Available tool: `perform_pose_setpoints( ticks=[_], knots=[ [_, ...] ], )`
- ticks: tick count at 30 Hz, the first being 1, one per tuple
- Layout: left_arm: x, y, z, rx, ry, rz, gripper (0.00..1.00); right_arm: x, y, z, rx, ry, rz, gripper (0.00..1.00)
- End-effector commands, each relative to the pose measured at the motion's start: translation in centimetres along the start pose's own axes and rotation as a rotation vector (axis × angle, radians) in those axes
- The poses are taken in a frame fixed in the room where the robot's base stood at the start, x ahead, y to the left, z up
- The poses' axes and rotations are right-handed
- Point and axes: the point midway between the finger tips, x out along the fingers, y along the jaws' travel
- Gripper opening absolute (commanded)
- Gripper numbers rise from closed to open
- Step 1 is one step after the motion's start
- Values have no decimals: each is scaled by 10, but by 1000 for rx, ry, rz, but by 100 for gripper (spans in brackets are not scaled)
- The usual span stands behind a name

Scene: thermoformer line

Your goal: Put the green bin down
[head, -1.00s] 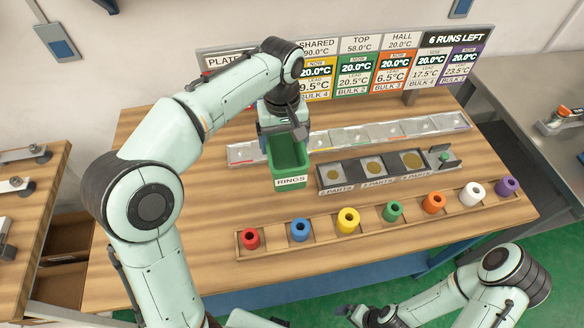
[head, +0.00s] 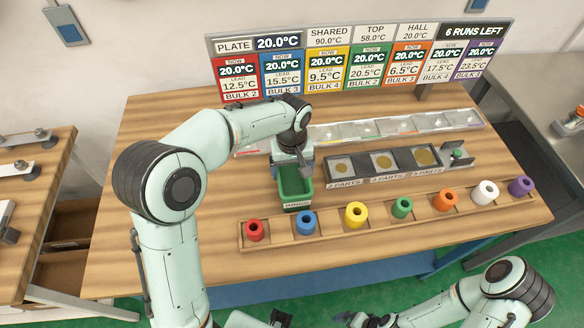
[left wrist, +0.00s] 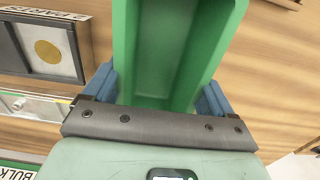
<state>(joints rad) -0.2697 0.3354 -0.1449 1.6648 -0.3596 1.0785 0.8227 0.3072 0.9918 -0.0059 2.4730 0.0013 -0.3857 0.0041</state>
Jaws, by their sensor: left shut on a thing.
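The green bin (head: 295,187), with a label on its front partly legible as "RINGS", is near the middle of the wooden table, behind the red and blue rings. My left gripper (head: 290,166) is shut on the bin from its back end. In the left wrist view the bin (left wrist: 168,45) looks empty inside, with blue fingers (left wrist: 155,92) against its two sides. I cannot tell whether its base touches the table. My right gripper (head: 365,318) is at the bottom edge, its jaws unclear.
A wooden rack (head: 380,231) with several coloured rings lies in front of the bin. A grey parts tray (head: 362,183) stands to its right, and a clear-lidded strip (head: 350,141) lies behind. Bare table (head: 170,240) is free to the left. Temperature signs (head: 350,62) stand at the back.

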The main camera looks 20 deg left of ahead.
Motion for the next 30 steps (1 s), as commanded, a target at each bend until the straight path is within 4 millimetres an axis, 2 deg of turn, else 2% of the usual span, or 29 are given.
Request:
perform_pose_setpoints(
  ticks=[8, 9, 10, 17, 20, 23, 30],
  knots=[
    [2, 0, 0, 1, 1, 1, 45, 2, 1, 1, 0, -1, 0, 100],
    [2, 0, 0, 1, 0, 0, 95, 2, 1, 1, 0, -1, 0, 100],
    [2, 0, 0, 1, 0, 0, 100, 1, 1, 1, 0, -1, 0, 100],
    [1, 0, 0, 1, 1, 0, 100, 0, 0, 0, 0, 0, 0, 100],
    [-6, 1, -1, 1, 2, 2, 100, -2, -1, -1, 0, 1, 0, 100],
    [-21, 1, -1, 1, 4, 3, 100, -4, -2, -2, -1, 3, -1, 100],
    [-75, 1, -1, 2, 5, 4, 100, -14, -7, -7, -4, 10, -4, 100]
  ],
)
